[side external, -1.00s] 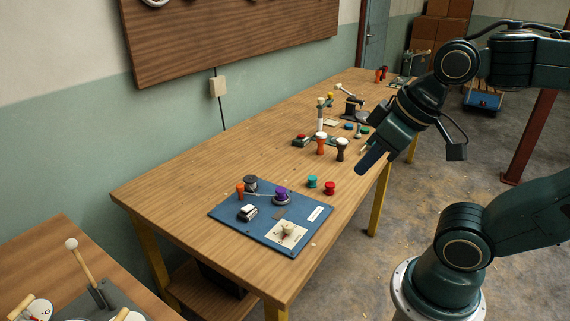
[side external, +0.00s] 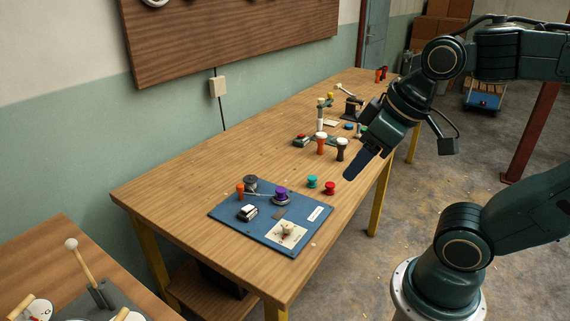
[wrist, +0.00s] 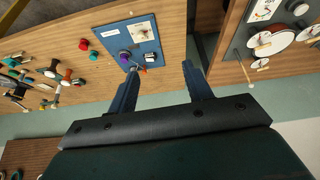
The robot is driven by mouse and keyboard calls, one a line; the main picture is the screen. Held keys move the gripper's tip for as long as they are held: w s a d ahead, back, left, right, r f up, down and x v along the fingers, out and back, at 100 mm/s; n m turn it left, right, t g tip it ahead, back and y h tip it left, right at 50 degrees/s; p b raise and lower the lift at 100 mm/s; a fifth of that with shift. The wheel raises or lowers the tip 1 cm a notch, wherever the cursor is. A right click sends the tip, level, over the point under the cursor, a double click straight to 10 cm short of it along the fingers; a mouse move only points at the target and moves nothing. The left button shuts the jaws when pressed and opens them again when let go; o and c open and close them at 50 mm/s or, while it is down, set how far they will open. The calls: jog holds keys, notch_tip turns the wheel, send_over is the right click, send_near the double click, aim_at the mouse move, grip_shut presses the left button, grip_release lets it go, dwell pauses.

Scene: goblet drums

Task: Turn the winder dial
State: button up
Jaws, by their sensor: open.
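A blue board (side external: 245,228) lies flat near the front end of the wooden table. On its near right part is a cream square plate with a small pale knob on it, which looks like the dial (side external: 287,231); it also shows in the wrist view (wrist: 140,31). A purple spool (side external: 281,192), an orange peg (side external: 240,190), a dark round part (side external: 251,184) and a black-and-white block (side external: 248,212) are also on the board. My gripper (side external: 352,174) is open and empty, above the table's right edge, apart from the board. In the wrist view, my gripper (wrist: 160,69) has its fingers spread.
A teal spool (side external: 312,182) and a red spool (side external: 330,187) stand between the board and my gripper. An orange goblet drum (side external: 320,143) and a dark one (side external: 341,148) stand farther back, with several other parts beyond. The table left of these is clear.

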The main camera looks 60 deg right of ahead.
jog(key=w+d+f+n+g, duration=0.1)
jog(key=w+d+n+g, duration=0.1)
jog(key=w, duration=0.4)
jog(key=n+g, duration=0.3)
jog(key=n, duration=0.4)
send_over(288, 224)
notch_tip(288, 224, down, 16)
jog(key=shift+r, duration=0.2)
jog(key=shift+f, duration=0.1)
jog(key=shift+f, duration=6.8)
